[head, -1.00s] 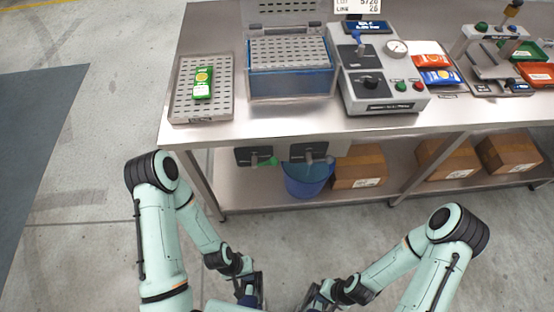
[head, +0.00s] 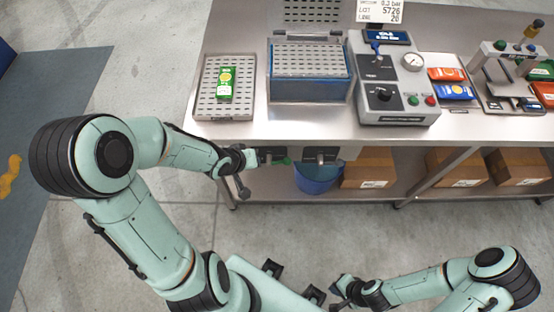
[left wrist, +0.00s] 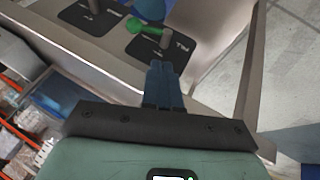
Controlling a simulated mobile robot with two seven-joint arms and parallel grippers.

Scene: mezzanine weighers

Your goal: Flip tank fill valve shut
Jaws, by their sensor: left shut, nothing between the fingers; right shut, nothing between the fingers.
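Two valves on dark plates sit under the table's front edge: one with a green lever (head: 282,161), one with a grey lever (head: 321,157). In the head view, the left fingertips are hard to make out beside the plate. My right gripper (head: 338,289) is shut and empty, low in front of my body. The blue tank (head: 310,88) stands on the table.
A blue bucket (head: 316,178) stands under the valves. Cardboard boxes (head: 368,168) sit on the lower shelf. A tray (head: 210,108) with a green packet (head: 226,84) and a control box (head: 400,117) are on the table. The floor in front is clear.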

